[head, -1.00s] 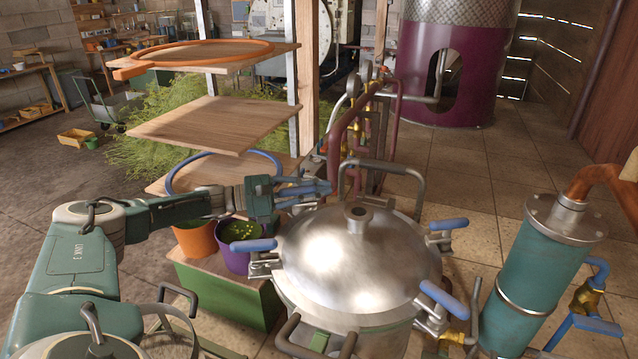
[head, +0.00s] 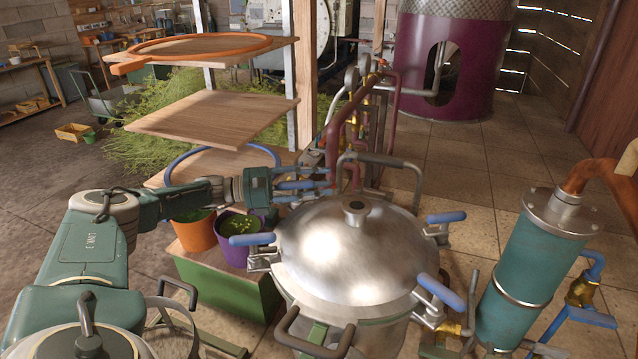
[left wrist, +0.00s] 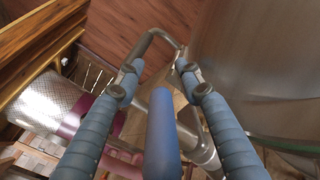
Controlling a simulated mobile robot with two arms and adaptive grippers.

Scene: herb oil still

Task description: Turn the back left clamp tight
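The steel still pot's domed lid (head: 352,250) fills the middle of the head view. Blue-handled clamps show at its left (head: 252,239), back right (head: 446,217) and front right (head: 440,291). My left gripper (head: 328,183) is at the lid's back left edge, its blue fingers apart. In the left wrist view, a blue clamp handle (left wrist: 162,135) lies between the two open fingers of my left gripper (left wrist: 155,75), with a gap on its left side. In the head view the back left clamp is mostly hidden by the gripper. My right gripper is not in view.
A grey bar handle (head: 395,165) rises behind the lid, close to my left fingers. Copper and brass pipes (head: 335,130) stand beyond. Wooden shelves (head: 215,118) are at the back left. A teal cylinder (head: 525,255) stands at the right.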

